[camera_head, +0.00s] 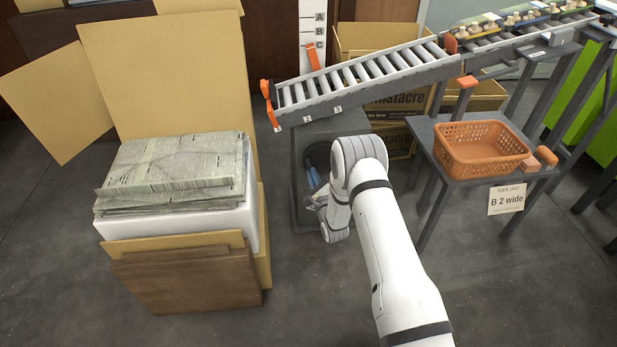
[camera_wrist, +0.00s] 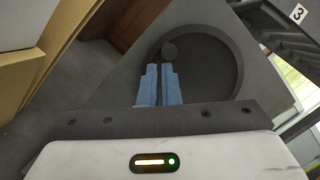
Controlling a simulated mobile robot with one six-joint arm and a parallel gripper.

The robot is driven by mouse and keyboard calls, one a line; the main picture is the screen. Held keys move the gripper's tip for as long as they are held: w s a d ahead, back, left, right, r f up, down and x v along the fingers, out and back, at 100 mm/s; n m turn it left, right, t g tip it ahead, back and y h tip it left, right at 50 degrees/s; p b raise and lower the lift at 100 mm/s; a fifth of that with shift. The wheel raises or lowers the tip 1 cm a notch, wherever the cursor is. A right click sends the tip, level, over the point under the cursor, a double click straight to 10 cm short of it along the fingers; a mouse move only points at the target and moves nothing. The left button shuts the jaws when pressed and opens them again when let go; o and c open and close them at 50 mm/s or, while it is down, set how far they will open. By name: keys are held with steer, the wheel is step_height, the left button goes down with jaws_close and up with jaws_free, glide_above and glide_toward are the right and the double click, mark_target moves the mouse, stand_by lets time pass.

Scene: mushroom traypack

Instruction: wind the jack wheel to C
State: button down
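The jack wheel (camera_wrist: 226,68) is a dark round disc on a grey housing, with a dark round knob (camera_wrist: 169,50) near its upper left in the wrist view. My gripper (camera_wrist: 160,66) has its two blue fingers almost together, with a thin gap. The fingertips are right at the knob, which shows beyond them rather than between them; I cannot tell whether they touch. In the head view my gripper (camera_head: 310,176) is in front of the wheel, which my arm partly hides. A white scale (camera_head: 312,12) carries A, B and C; an orange pointer's (camera_head: 313,57) top end is about level with C.
The tilted roller conveyor (camera_head: 360,78) rises to the right above the wheel housing (camera_head: 300,205). A stack of newspapers (camera_head: 175,165) and cardboard stands left. An orange basket (camera_head: 482,148) and a card reading "B 2 wide" (camera_head: 507,199) are at right. Floor between is clear.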

steer(key=shift+s+a, duration=0.1)
steer(key=shift+a, duration=0.15)
steer(key=shift+f, duration=0.1)
